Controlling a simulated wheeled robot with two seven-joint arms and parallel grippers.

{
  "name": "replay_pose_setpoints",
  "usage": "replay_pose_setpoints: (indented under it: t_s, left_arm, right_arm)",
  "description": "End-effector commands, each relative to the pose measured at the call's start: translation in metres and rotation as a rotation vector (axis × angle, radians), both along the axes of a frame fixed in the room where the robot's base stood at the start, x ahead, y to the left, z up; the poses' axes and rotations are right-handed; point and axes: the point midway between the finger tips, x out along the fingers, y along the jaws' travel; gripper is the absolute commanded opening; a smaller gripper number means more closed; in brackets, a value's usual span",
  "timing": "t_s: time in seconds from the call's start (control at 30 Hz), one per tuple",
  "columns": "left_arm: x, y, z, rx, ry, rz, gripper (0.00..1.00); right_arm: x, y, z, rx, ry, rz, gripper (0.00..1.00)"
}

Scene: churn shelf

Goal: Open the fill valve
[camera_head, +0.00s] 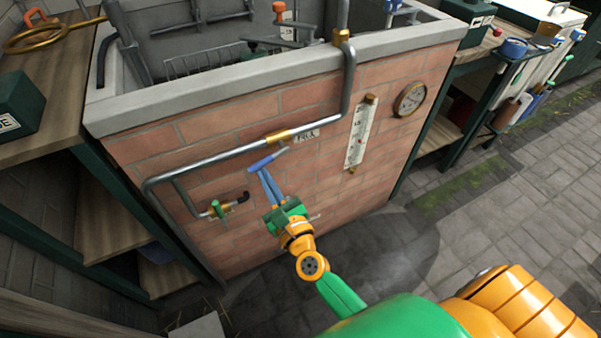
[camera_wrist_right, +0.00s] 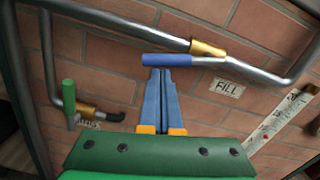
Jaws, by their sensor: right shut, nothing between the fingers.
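The fill valve's blue lever handle (camera_head: 263,162) sticks out below the grey pipe with the brass fitting, on the front of the brick wall. It also shows in the wrist view (camera_wrist_right: 170,60), lying nearly level, beside a white FILL label (camera_wrist_right: 228,88). My right gripper (camera_head: 263,173) is shut and empty, its blue fingers pointing up at the handle's underside. In the wrist view its fingertips (camera_wrist_right: 160,74) end just below the handle; I cannot tell whether they touch it. My left gripper is not in view.
A second valve with a green handle (camera_head: 223,208) sits lower left on the brick wall (camera_head: 240,230). A white scale (camera_head: 357,135) and a round gauge (camera_head: 410,99) are at right. Wooden shelves (camera_head: 110,215) stand at left. Paved floor (camera_head: 500,200) is open at right.

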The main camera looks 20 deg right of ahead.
Motion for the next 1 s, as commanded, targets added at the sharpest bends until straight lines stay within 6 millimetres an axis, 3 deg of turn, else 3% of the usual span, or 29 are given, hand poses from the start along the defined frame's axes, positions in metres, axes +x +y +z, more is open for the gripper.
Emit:
replay_pose_setpoints:
  t_s: [0.4,1.0]
  left_arm:
    - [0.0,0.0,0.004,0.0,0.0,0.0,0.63]
    - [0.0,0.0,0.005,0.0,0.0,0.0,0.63]
  right_arm:
    - [0.0,0.007,0.015,0.226,0.007,-0.001,0.0]
    - [0.0,0.008,0.018,0.279,0.008,0.0,0.0]
